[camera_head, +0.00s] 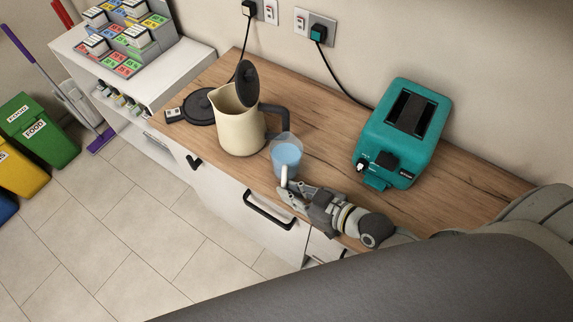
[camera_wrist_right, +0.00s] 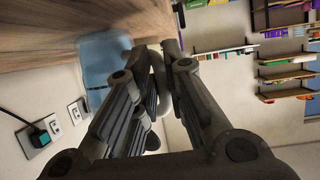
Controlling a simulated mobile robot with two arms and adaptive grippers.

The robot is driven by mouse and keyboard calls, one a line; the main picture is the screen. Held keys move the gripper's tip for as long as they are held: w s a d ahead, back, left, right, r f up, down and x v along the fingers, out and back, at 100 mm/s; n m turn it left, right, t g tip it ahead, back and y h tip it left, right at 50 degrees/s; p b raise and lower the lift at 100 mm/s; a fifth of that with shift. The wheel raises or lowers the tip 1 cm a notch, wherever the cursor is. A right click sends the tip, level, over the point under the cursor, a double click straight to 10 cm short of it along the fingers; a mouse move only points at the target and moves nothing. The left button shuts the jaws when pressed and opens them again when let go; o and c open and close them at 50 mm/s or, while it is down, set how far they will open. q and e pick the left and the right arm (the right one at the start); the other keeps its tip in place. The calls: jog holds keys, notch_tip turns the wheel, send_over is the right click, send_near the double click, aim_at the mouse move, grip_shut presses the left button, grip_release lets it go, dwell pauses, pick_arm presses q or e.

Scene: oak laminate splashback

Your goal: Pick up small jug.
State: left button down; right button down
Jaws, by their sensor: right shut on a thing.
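The small jug (camera_head: 287,152) is a clear, bluish container with a pale handle (camera_head: 284,176). It is at the front edge of the wooden counter, beside the kettle. My right gripper (camera_head: 290,193) comes from the right and is shut on the jug's handle. In the right wrist view the jug's blue body (camera_wrist_right: 98,62) shows left of the fingers (camera_wrist_right: 157,72), which partly hide the handle. I cannot tell whether the jug's base touches the counter. My left gripper is not in view.
A cream kettle (camera_head: 238,125) with its lid up stands close left of the jug. A teal toaster (camera_head: 398,135) stands to the right, plugged into the wall socket (camera_head: 318,32). Drawer handles (camera_head: 268,212) line the cabinet front. The counter (camera_head: 325,140) between jug and toaster is clear.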

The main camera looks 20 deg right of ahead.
jog(key=shift+r, duration=0.25)
dwell(0.3)
jog(key=shift+r, duration=1.1)
jog(key=s+a+r+p, duration=0.1)
jog(key=s+a+r, duration=0.7)
jog(key=s+r, duration=0.2)
jog(key=shift+s+a+r, duration=0.2)
jog(key=shift+s+a, duration=0.1)
jog(key=shift+s, duration=0.1)
